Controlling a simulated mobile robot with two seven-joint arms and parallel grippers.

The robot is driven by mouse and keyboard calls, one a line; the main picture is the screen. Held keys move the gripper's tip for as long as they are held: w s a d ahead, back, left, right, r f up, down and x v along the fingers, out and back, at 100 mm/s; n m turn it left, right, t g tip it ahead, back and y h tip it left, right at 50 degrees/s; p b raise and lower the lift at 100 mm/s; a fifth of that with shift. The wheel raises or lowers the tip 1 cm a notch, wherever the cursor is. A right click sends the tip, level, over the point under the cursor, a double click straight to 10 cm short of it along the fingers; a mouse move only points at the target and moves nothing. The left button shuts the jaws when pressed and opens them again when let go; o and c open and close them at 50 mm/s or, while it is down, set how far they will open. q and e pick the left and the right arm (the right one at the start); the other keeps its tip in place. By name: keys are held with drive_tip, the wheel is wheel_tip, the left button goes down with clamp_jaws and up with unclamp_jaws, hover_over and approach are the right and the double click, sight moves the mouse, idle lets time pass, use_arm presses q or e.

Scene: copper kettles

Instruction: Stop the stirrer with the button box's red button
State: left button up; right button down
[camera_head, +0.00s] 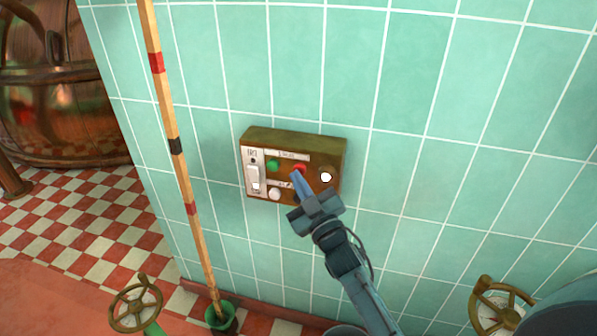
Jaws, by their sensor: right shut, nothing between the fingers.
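The button box (292,140) is a brown metal box mounted on the green tiled wall. Its front carries a green button (273,166), a red button (300,168), a white button (274,194), a round white-centred knob or lamp (326,177) and a white switch plate (254,180) at the left. My right gripper (296,175) is shut and empty, with its blue fingertips at the lower edge of the red button. I cannot tell whether they touch it. The stirrer is not recognisable in view. My left gripper is not in view.
A wooden pole (171,130) with red and black bands leans in a green holder (221,316) left of the box. Brass handwheels (135,304) and (499,306) stand low at both sides. A copper kettle (70,110) is at the far left. The wall around the box is clear.

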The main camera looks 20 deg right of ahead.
drive_tip(key=shift+w+d, duration=0.1)
drive_tip(key=shift+w, duration=0.1)
drive_tip(key=shift+s, duration=0.1)
idle(0.4)
drive_tip(key=shift+s+a, duration=0.45)
drive_tip(key=shift+s, duration=0.2)
drive_tip(key=shift+p, duration=0.3)
